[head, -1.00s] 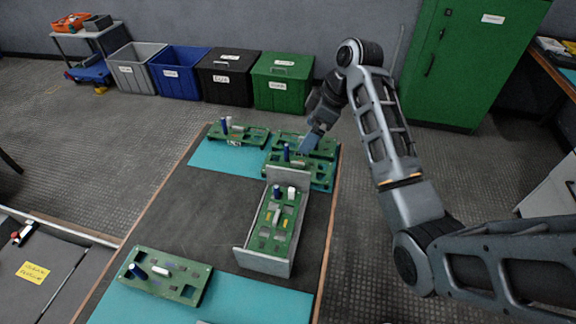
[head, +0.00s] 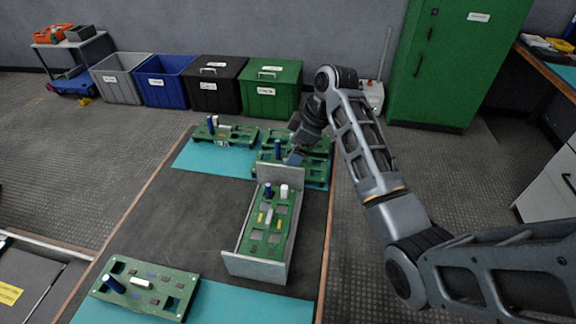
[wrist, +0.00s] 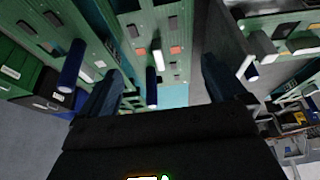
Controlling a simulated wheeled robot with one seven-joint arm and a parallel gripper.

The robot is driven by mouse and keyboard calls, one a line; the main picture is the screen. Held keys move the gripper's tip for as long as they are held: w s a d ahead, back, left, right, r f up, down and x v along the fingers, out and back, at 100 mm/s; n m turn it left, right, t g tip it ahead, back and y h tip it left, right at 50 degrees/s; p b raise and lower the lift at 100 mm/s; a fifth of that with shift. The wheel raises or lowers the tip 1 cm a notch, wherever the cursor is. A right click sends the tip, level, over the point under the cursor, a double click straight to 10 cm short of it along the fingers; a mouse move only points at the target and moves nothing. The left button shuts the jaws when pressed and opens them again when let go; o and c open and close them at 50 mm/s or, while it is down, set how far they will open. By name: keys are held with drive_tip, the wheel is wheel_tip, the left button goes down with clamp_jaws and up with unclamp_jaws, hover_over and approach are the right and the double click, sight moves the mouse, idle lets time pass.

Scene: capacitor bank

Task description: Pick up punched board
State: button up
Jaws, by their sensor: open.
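Several green boards with openings cut through them lie on the table, and I cannot tell for sure which is the punched board. One (head: 145,286) lies on the near teal mat with a dark blue cylinder and a white part on it. One (head: 212,134) lies at the far left, and two (head: 318,172) lie close together at the far right. Another (head: 262,237) sits in a grey metal tray (head: 256,268). My gripper (head: 293,158) is over the far-right boards. In the wrist view its open fingers (wrist: 157,82) have green board surface and a blue cylinder (wrist: 151,86) beyond them.
Grey, blue, black and green bins (head: 270,92) stand along the wall behind the table. A green cabinet (head: 455,60) stands at the right. The tray's raised back wall (head: 283,176) is close to my gripper. The dark table middle (head: 200,200) is clear.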

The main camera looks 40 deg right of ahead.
drive_tip(key=x, duration=0.5)
drive_tip(key=shift+c, duration=0.3)
drive_tip(key=shift+r, duration=0.1)
drive_tip(key=c, duration=0.7)
